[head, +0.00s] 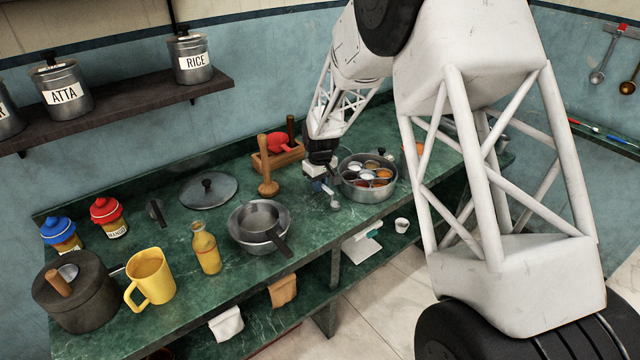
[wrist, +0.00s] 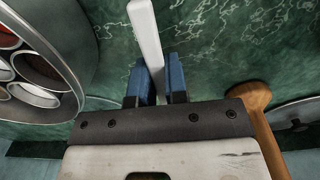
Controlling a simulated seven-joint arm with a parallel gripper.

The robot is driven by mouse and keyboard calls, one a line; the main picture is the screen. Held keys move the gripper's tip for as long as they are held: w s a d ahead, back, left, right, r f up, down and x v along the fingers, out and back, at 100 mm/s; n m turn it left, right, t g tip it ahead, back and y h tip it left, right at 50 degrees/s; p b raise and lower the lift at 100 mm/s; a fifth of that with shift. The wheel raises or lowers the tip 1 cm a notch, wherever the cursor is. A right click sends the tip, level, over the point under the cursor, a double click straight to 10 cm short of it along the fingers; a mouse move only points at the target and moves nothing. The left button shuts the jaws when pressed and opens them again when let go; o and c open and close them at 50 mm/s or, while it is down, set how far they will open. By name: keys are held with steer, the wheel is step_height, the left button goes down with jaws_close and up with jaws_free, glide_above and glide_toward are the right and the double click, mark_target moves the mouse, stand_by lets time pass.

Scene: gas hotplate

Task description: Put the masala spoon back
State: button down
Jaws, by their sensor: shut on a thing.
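My gripper (head: 322,184) is low over the green counter, just left of the round steel masala box (head: 368,193). Its blue fingers (wrist: 157,82) are shut on the pale handle of the masala spoon (wrist: 145,35). In the head view the small spoon (head: 333,200) hangs out in front of the fingers, beside the box and outside it. The box is open, with several small cups of coloured spices inside. Its rim shows at the left of the wrist view (wrist: 92,75). The spoon's bowl is out of the wrist view.
A wooden masher (head: 267,182) stands close left of my gripper, in front of a wooden rack (head: 277,158) with a red item. A steel pan (head: 259,226) and a lid (head: 208,190) are farther left. The counter's front edge is near the box.

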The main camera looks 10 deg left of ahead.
steer(key=shift+f, duration=0.15)
steer(key=c, duration=1.1)
jaws_free()
steer(key=shift+c, duration=0.2)
step_height(320, 180, up, 12)
steer(key=shift+r, duration=0.2)
steer(key=shift+d, duration=0.1)
